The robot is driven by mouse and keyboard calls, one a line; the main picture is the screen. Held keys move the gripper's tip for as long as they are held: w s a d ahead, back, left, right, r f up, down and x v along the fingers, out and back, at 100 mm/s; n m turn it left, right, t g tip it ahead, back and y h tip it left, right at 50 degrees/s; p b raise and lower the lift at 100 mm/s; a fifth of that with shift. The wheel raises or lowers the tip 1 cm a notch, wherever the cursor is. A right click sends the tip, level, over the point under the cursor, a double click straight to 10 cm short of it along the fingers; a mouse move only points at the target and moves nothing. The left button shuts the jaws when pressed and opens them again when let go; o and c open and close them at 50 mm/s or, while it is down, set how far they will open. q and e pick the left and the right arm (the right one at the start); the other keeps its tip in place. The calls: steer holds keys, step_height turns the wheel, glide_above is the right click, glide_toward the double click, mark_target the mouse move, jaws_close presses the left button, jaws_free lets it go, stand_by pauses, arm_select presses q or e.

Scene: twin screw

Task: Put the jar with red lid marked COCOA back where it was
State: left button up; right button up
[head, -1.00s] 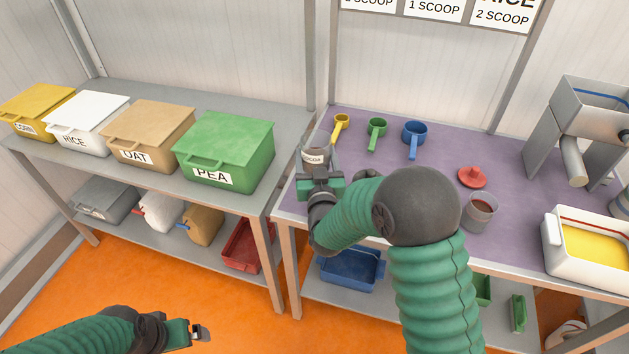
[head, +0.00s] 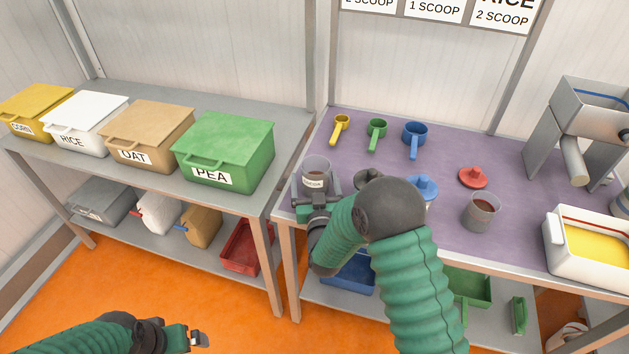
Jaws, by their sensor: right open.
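A clear jar (head: 316,166) with brown contents and a label that seems to read COCOA stands upright and lidless near the left edge of the purple table (head: 447,150). My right gripper (head: 317,196) is open at the jar's near side; its fingers partly hide the jar's lower part. A red lid (head: 473,177) lies on the table to the right. A second lidless jar (head: 482,214) with dark reddish-brown contents stands near it, no label visible. My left gripper (head: 198,339) is low over the orange floor, away from the tables; its opening is unclear.
A grey lid (head: 367,181) and a blue lid (head: 422,185) lie behind my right arm. Yellow (head: 341,126), green (head: 376,134) and blue scoops (head: 414,137) lie at the back. A white tub (head: 555,255) and a grey machine (head: 575,120) stand right. Labelled bins fill the left table.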

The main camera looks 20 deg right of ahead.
steer(key=s, duration=0.4)
steer(key=s+a, duration=0.1)
steer(key=s, duration=0.3)
steer(key=s+a, duration=0.1)
steer(key=s, duration=0.2)
steer(key=shift+s+a, duration=0.15)
steer(key=shift+s, duration=0.25)
stand_by(0.5)
